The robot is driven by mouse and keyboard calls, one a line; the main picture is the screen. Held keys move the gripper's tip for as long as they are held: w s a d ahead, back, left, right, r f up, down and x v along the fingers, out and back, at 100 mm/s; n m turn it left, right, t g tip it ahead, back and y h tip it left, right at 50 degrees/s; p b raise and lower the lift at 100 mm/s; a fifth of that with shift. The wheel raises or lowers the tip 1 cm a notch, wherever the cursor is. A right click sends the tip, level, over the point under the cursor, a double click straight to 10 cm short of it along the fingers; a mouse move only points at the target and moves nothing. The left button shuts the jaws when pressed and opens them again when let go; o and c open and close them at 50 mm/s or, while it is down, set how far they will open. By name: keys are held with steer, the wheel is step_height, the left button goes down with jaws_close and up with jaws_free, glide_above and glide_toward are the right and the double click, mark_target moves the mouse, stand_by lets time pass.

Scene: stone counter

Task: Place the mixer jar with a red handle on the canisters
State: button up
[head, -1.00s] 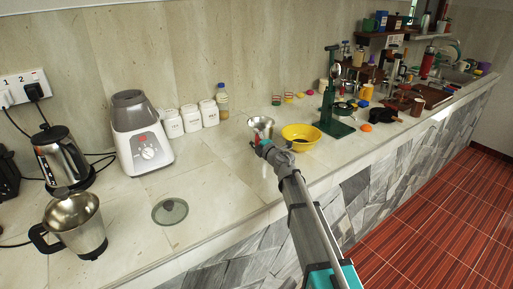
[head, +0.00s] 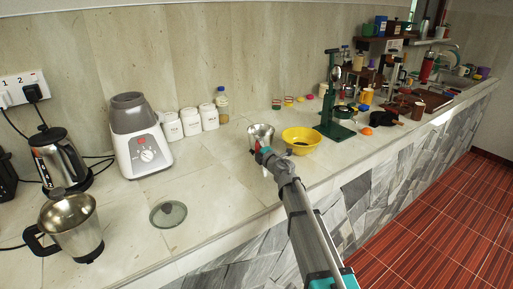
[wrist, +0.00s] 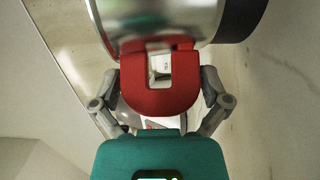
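The mixer jar (head: 261,131) is a steel cup with a red handle, near the counter's front, just left of the yellow bowl. In the wrist view, its steel side (wrist: 150,17) fills the top and its red handle (wrist: 160,102) sits between my fingers. My gripper (head: 262,154) is at the handle, with both fingers against its sides; the fingertips are partly hidden. I cannot tell whether the jar's base touches the counter. Three white lidded canisters (head: 191,122) stand in a row by the wall, left of and behind the jar.
A grey-white blender base (head: 138,138) stands left of the canisters, and a bottle (head: 222,105) on their right. The yellow bowl (head: 301,146) and a green stand (head: 333,100) are right of the jar. A round lid (head: 168,214), a black-handled jar (head: 72,228) and a kettle (head: 58,160) are at left.

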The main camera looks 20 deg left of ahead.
steer(key=shift+r, duration=0.2)
stand_by(0.3)
steer(key=v, duration=1.2)
steer(key=shift+s+f, duration=0.1)
stand_by(0.5)
